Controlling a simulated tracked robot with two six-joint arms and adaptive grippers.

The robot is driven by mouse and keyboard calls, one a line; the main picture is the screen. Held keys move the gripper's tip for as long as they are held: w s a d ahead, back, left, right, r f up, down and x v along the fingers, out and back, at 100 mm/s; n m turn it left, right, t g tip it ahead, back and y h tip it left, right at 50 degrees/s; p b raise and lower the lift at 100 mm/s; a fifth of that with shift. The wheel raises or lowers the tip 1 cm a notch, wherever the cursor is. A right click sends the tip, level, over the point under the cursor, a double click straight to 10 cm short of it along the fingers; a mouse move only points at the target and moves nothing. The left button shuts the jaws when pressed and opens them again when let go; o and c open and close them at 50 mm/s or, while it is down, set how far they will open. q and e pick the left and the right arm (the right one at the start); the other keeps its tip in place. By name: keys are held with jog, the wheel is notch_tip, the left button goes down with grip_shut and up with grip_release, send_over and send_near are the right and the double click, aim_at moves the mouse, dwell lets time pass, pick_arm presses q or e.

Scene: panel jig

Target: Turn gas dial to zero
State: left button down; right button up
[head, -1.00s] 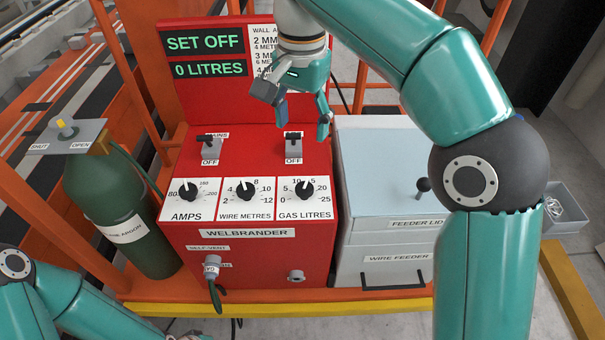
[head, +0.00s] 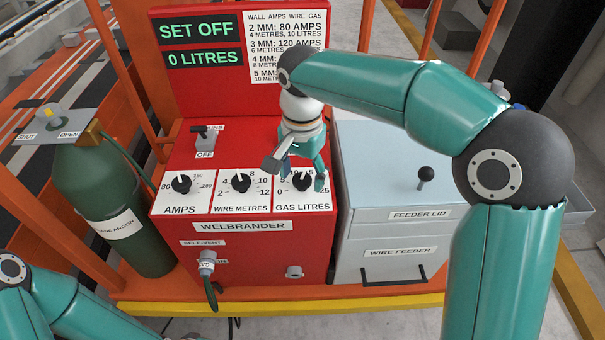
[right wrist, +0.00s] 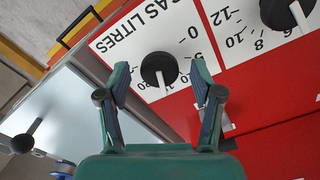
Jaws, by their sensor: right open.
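The gas dial (head: 303,181) is a black knob with a white pointer line on the white GAS LITRES plate of the red welder. In the right wrist view the gas dial (right wrist: 159,70) appears upside down, its pointer between the 10 and 15 side marks, away from 0. My right gripper (head: 296,174) is open over this dial. In the right wrist view its two fingers (right wrist: 160,80) stand either side of the knob, with gaps visible. My left gripper is out of view; only my left arm shows at lower left.
The wire metres dial (head: 241,182) and amps dial (head: 181,183) sit to the left. The display (head: 204,58) reads 0 LITRES under SET OFF. A switch (head: 204,139) stands above AMPS. A green gas bottle (head: 105,200) is left, the grey wire feeder (head: 385,175) right.

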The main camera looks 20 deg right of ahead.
jog(key=shift+f, duration=0.1)
jog(key=shift+c, duration=0.3)
jog(key=c, duration=1.1)
jog(key=shift+n, duration=0.4)
jog(key=n+p, duration=0.2)
jog(key=n, duration=0.2)
jog(key=n+p, duration=0.2)
jog(key=n, duration=0.4)
jog(key=shift+n, duration=0.4)
jog(key=n+p, duration=0.2)
jog(key=n, duration=0.4)
jog(key=n+p, duration=0.1)
jog(key=n, duration=0.5)
jog(key=shift+p, duration=0.3)
jog(key=shift+n, duration=0.3)
